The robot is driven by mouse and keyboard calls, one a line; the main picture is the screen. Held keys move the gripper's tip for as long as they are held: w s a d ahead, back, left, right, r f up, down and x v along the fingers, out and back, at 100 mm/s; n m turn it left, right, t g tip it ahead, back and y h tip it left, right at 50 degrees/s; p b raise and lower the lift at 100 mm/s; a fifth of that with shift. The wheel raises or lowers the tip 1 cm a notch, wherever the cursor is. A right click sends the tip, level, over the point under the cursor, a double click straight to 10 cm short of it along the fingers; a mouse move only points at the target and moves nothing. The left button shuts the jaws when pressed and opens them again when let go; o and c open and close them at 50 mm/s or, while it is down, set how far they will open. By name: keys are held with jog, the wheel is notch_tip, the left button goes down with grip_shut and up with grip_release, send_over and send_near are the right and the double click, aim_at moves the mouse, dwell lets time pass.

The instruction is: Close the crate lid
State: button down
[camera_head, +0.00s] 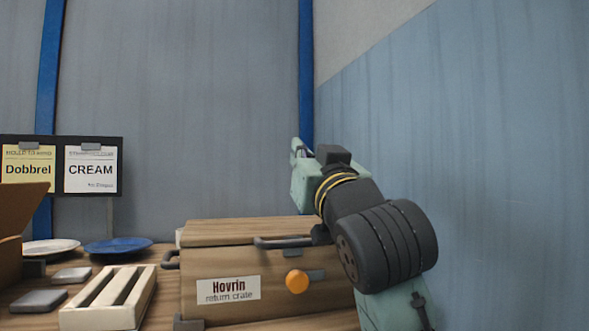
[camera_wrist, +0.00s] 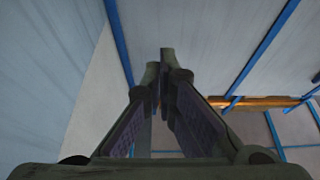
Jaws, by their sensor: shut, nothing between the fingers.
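The wooden crate (camera_head: 222,308), labelled "Hovrin return crate", stands on the worktop at lower centre in the head view. Its plank lid (camera_head: 235,231) appears to lie flat on top. I cannot tell whether it is fully seated. A dark bar handle (camera_head: 280,242) and an orange knob (camera_head: 296,281) are at the front. My gripper (camera_head: 298,150) is raised above the crate's right part, apart from the lid, and points up and away. In the wrist view my gripper (camera_wrist: 164,75) has its fingers together and empty. My arm hides the crate's right end.
A slatted wooden rack (camera_head: 112,298), grey blocks (camera_head: 38,301), a blue plate (camera_head: 118,246) and a pale plate (camera_head: 48,247) are left of the crate. A brown box (camera_head: 20,210) stands at far left. A blue wall (camera_head: 480,140) is right.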

aim_at(310, 246)
jog(key=shift+s+d+f+t+y+b, duration=0.2)
jog(key=shift+s+f+t+b, duration=0.45)
jog(key=shift+f+b, duration=1.3)
jog(key=shift+s+d+f+t+y+b, duration=0.2)
jog(key=shift+s+f+t+b, duration=0.4)
jog(key=shift+f+b, duration=1.3)
jog(key=shift+s+d+f+t+y+b, duration=0.2)
jog(key=shift+s+f+t+b, duration=0.65)
jog(key=shift+f, duration=1.95)
jog(key=shift+w+f, duration=0.1)
jog(key=shift+w, duration=0.3)
